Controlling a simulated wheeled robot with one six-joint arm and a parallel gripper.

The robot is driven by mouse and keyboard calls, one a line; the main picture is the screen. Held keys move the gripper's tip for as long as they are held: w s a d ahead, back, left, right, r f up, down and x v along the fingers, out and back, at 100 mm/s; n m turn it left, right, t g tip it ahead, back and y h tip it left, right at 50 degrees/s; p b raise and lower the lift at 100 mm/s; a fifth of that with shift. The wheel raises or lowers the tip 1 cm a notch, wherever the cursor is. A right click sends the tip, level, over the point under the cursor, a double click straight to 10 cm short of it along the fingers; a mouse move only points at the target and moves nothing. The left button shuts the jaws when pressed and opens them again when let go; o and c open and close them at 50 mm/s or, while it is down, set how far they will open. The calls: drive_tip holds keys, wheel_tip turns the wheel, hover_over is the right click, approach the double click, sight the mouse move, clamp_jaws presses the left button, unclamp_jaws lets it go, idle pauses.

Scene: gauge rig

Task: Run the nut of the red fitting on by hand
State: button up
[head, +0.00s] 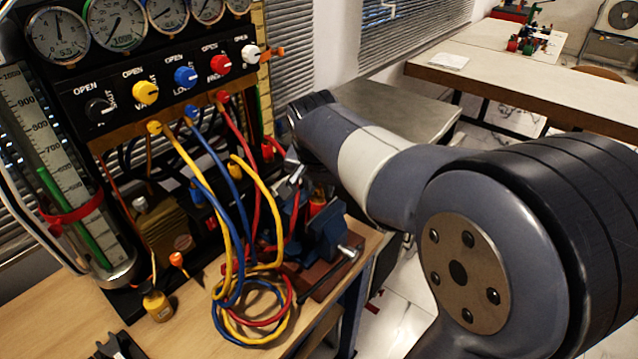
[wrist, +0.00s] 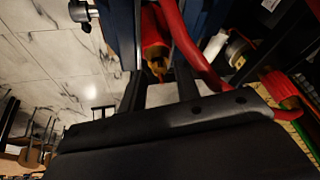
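A red fitting with a brass end (wrist: 157,66) sits between the blue jaws of a vise (wrist: 121,30) in the wrist view. The red part also shows at the vise in the head view (head: 317,206). My gripper (wrist: 160,88) is pointed at the brass end, its fingers apart with a gap between them. The brass end lies at the mouth of that gap; I cannot tell whether a finger touches it. A red hose (wrist: 192,45) curves close past the right finger. In the head view my gripper (head: 291,170) is small and partly lost among hoses and vise.
The gauge panel (head: 105,95) with coloured valve knobs stands at left. Yellow, blue and red hoses (head: 240,290) loop over the bench by the vise (head: 328,236). Another red-and-brass part (wrist: 281,88) is right of my gripper. A small yellow bottle (head: 157,306) stands on the bench.

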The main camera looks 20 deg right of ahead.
clamp_jaws()
drive_tip(key=shift+m, duration=0.3)
drive_tip(key=shift+w+a+m+g+h+p, duration=0.1)
drive_tip(key=shift+m+g+h+p, duration=0.3)
drive_tip(key=shift+m, duration=0.5)
drive_tip(key=shift+w+a+m+g+h+p, duration=0.15)
drive_tip(key=shift+m+g+h, duration=0.3)
drive_tip(key=shift+m, duration=0.45)
drive_tip(key=shift+s, duration=0.1)
drive_tip(key=shift+o, duration=0.9)
unclamp_jaws()
